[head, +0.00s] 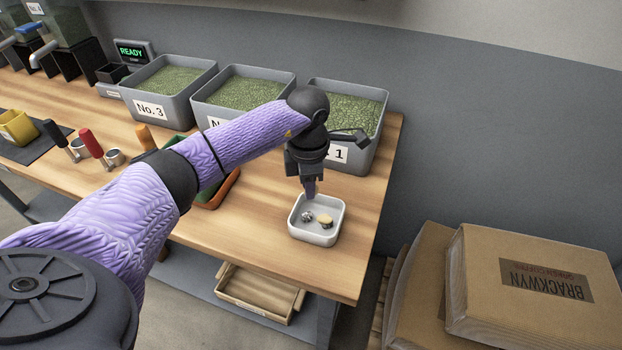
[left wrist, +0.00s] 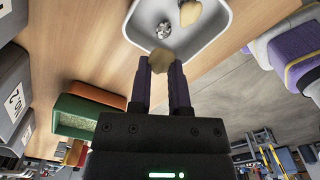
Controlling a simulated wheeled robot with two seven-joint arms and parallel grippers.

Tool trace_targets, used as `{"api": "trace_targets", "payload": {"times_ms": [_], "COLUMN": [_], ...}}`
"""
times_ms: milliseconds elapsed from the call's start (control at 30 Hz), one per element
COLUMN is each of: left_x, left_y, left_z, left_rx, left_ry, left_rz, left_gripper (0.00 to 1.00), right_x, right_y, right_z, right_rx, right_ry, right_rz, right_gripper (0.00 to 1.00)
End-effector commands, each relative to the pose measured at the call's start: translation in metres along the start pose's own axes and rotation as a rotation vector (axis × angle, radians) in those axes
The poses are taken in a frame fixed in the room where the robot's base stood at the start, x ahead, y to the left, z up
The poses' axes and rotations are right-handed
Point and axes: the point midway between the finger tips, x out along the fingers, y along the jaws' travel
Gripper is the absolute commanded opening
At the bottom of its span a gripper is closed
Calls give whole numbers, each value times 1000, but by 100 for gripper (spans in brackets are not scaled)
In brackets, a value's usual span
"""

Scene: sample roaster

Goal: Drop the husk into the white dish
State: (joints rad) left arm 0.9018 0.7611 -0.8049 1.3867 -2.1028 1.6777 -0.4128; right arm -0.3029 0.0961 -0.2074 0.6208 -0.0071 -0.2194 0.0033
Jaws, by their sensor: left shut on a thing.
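The white dish (head: 317,238) stands near the right end of the wooden bench; its inside also shows at the top of the left wrist view (left wrist: 212,37). A silvery lump (head: 307,216) and a tan piece (head: 325,221) lie in it. My left gripper (head: 310,194) points down over the dish's back part. In the left wrist view its fingers are shut on a tan husk (left wrist: 160,60) at the tips. The husk appears against the dish's rim; I cannot tell its exact height. In the head view the held husk is hidden by the fingers. My right gripper is not in view.
Grey bins of green beans (head: 170,80) line the back of the bench. A green and orange tray (head: 222,190) lies left of the dish, partly behind my arm. Handled tools (head: 92,145) stand further left. Cardboard boxes (head: 535,290) are stacked beyond the bench's right edge.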

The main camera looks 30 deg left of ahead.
Motion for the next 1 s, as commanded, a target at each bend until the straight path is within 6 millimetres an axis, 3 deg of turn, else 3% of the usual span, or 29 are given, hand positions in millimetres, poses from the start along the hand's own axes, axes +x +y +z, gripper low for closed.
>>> {"api": "trace_targets", "payload": {"times_ms": [33, 200, 500, 533, 700, 933, 1000], "left_x": [15, 41, 43, 43, 42, 41, 33], "left_y": [0, 0, 0, 0, 0, 0, 0], "left_z": [0, 0, 0, 0, 0, 0, 0], "left_rx": [0, 0, 0, 0, 0, 0, 0], "left_ry": [1, 1, -1, -1, -1, -1, -2], "left_rz": [-3, -3, 0, 0, 0, 0, 2], "left_gripper": [0, 0, 0, 29, 64, 64, 64], "right_x": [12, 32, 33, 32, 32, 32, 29], "right_y": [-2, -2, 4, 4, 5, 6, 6], "right_z": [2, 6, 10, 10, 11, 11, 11], "right_rx": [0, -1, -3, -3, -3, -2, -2], "right_ry": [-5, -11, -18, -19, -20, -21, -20], "right_rz": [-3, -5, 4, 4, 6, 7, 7], "right_gripper": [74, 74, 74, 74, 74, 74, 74]}}
